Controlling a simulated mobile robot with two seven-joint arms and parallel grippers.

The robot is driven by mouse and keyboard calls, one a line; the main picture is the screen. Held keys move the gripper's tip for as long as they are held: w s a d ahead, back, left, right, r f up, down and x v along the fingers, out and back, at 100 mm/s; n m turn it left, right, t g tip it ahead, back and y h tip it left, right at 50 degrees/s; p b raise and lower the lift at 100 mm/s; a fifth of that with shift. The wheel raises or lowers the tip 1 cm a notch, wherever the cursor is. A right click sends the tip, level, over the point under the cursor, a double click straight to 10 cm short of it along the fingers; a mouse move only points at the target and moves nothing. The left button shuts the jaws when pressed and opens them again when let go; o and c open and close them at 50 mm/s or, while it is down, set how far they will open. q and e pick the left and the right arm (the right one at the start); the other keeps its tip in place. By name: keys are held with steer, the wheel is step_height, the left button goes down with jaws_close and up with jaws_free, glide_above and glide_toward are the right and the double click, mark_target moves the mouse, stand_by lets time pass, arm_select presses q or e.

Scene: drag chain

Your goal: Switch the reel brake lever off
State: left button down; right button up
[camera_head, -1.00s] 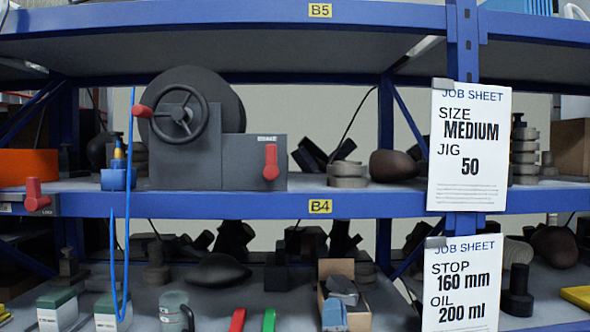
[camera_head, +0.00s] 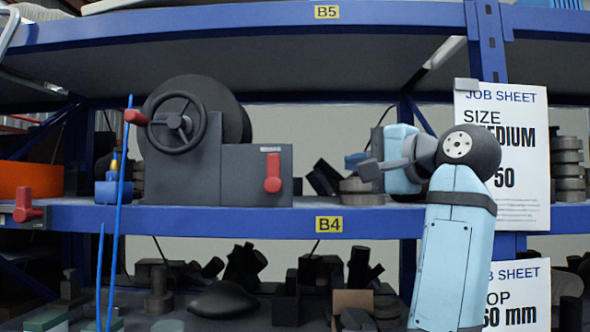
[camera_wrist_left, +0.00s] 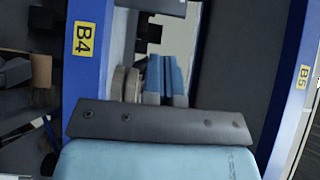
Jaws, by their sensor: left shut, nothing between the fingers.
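The reel unit (camera_head: 180,165) stands on the middle shelf, a dark grey drum with a handwheel and a box on its right. The red brake lever (camera_head: 272,172) is upright on the front of that box, under a small label too small to read surely. My left gripper (camera_head: 362,164) is to the right of the box, apart from the lever, at about its height. Its fingers point left and are shut with nothing between them. The left wrist view shows the closed blue fingers (camera_wrist_left: 166,78); the lever is not recognisable there. My right gripper is not in view.
Another red lever (camera_head: 26,203) sits on the shelf edge at far left. Blue tubing (camera_head: 121,220) hangs left of the reel. Round grey stacked parts (camera_head: 358,192) stand beneath my left gripper. A job sheet (camera_head: 535,170) hangs on the post, partly covered by my arm.

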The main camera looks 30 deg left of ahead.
arm_select(q)
steer(key=p, duration=0.2)
glide_toward(280, 167)
steer(key=w+a, duration=0.3)
steer(key=w, duration=0.1)
steer(key=s+a, duration=0.1)
steer(key=s+a+p, duration=0.1)
steer(key=a, duration=0.1)
steer(key=shift+s+a, duration=0.15)
steer(key=shift+s, duration=0.1)
steer(key=shift+s, duration=0.1)
